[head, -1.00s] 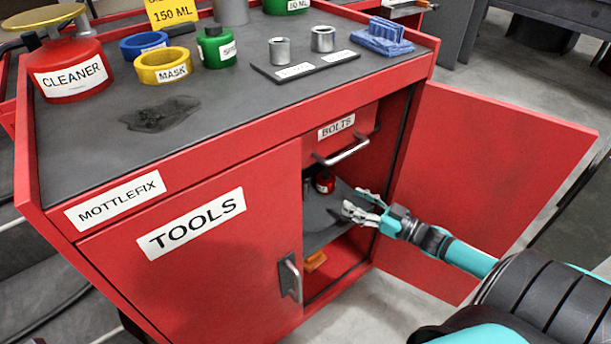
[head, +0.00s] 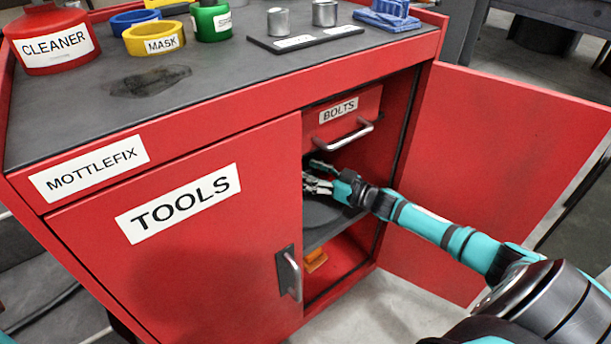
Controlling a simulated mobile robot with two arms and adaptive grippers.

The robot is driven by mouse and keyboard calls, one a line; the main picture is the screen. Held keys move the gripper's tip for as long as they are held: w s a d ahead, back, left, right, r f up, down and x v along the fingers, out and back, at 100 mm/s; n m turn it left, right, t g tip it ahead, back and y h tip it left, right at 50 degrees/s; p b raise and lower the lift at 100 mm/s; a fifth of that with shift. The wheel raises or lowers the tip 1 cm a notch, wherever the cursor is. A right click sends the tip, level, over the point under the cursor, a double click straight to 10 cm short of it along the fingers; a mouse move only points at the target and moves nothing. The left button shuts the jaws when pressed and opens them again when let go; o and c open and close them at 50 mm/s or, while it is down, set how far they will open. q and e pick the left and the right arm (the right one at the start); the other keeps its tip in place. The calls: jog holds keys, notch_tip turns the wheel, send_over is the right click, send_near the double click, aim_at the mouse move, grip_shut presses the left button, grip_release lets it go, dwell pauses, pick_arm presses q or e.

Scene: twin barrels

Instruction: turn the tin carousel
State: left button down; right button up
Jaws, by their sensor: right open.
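The tin carousel (head: 322,213) shows as a dark grey disc inside the red cabinet, on the shelf below the bolts drawer. Its left part is hidden behind the closed tools door. My right gripper (head: 312,177) reaches through the open right side of the cabinet, above the disc. Its fingers are apart and nothing shows held between them. The fingers and wrist cover the back of the carousel, so its tins are hidden. I cannot tell whether the fingers touch anything there. My left gripper is not in view.
The tools door (head: 190,240) is shut, with a handle (head: 290,275) near the opening. The right door (head: 490,180) stands wide open. The bolts drawer (head: 340,115) is shut just above my gripper. An orange item (head: 316,260) lies in the lower compartment.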

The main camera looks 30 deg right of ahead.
jog(key=shift+x, duration=0.95)
grip_shut()
